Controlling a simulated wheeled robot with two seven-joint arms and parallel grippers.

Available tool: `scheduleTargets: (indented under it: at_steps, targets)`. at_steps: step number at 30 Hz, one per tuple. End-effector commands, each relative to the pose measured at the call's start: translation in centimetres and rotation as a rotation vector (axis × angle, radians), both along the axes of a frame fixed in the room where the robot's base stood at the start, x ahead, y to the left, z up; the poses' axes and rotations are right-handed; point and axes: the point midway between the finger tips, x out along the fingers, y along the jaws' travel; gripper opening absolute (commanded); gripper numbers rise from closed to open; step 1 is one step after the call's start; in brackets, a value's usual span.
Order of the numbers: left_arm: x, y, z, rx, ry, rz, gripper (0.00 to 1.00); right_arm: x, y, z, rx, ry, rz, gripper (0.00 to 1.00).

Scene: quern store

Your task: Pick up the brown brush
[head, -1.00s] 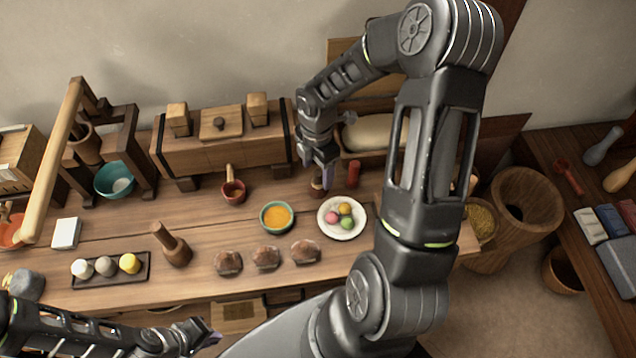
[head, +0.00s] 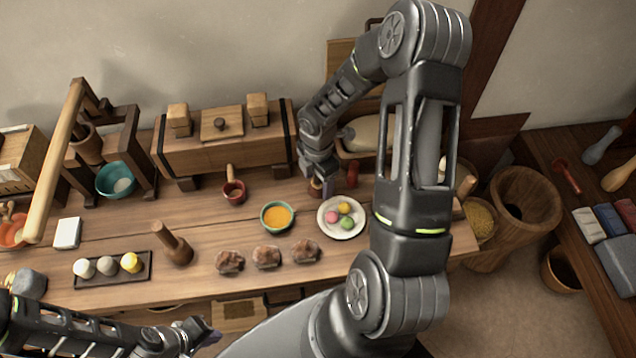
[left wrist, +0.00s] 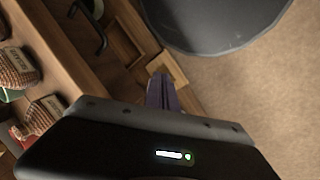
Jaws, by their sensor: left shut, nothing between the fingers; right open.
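A small brown object (head: 315,187), which looks like the brown brush, stands on the wooden bench (head: 200,207) just left of a red cylinder (head: 352,175). My right gripper (head: 324,187) is open and comes down right at the brown object, covering part of it. I cannot tell whether the fingers are around it or beside it. My left gripper (head: 207,333) is shut and empty, low in front of the bench's near edge. Its fingers also show in the left wrist view (left wrist: 163,93), with nothing between them.
A white plate (head: 330,231) with coloured balls and a teal bowl (head: 265,225) of orange powder stand in front of my right gripper. A red-brown ladle (head: 233,191) lies to the left. A wooden chest (head: 215,150) stands behind. Several brown lumps (head: 267,257) line the near edge.

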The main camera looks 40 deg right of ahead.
Motion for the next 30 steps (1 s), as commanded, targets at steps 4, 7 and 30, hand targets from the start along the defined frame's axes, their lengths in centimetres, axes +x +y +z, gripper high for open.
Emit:
scheduleTargets:
  at_steps: [4,7,30]
  targets:
    - [0.0,0.0,0.0,0.0,0.0,0.0,0.0,0.0,0.0,0.02,0.0,0.0,0.0,0.66]
    - [0.0,-0.01,0.0,0.0,0.0,0.0,0.0,0.0,0.0,0.02,0.0,0.0,0.0,0.66]
    - [0.0,-0.01,0.0,0.0,0.0,0.0,0.0,0.0,0.0,0.03,0.0,0.0,0.0,0.07]
